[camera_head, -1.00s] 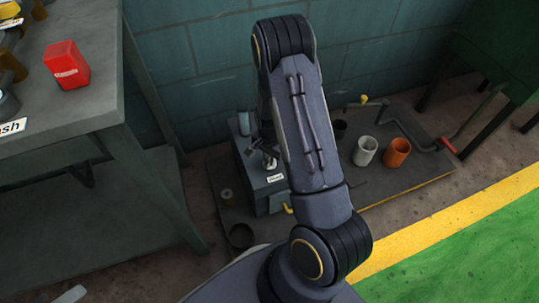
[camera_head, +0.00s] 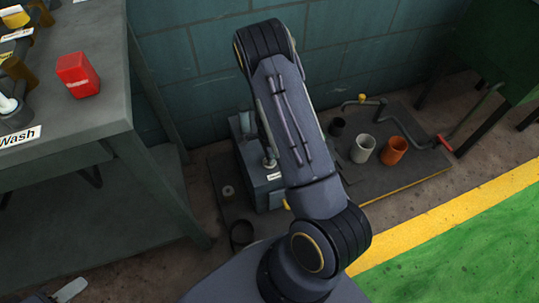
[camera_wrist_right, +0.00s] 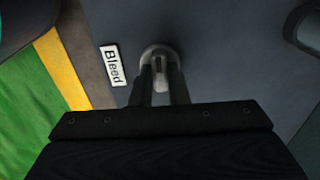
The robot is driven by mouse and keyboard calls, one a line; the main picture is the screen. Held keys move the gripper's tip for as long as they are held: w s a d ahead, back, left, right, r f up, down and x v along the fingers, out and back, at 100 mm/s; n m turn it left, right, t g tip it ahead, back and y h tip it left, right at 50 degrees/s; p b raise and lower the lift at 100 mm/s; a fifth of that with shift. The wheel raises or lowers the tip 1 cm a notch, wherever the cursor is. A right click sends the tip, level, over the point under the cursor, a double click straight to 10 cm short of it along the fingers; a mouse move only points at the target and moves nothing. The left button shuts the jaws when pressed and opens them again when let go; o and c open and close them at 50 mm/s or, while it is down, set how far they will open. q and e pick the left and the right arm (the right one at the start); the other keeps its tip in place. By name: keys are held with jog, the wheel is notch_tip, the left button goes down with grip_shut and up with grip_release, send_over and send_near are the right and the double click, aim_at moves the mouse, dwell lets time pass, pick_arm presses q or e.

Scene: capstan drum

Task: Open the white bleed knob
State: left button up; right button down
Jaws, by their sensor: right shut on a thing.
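The white bleed knob (camera_wrist_right: 157,52) shows in the right wrist view as a pale round knob on a dark grey panel, beside the "Bleed" label (camera_wrist_right: 113,65). My right gripper (camera_wrist_right: 160,76) has a dark finger on each side of it and is shut on it. The fingers hide part of the knob. In the head view, the knob (camera_head: 269,162) is a small pale shape on top of the grey box (camera_head: 256,184), next to my arm, which hides most of the right gripper. My left gripper is not in view.
A grey bench (camera_head: 95,125) with a red container (camera_head: 78,75) stands at left. A white cup (camera_head: 363,149), an orange cup (camera_head: 394,150) and a pipe with a red handle (camera_head: 444,143) are right of my arm. Green floor (camera_head: 480,245) is clear at lower right.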

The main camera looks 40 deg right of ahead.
dwell(0.4)
jog(key=c, duration=1.4)
grip_release()
notch_tip(320, 180, up, 7)
jog(key=p, duration=0.3)
jog(key=shift+r, duration=0.4)
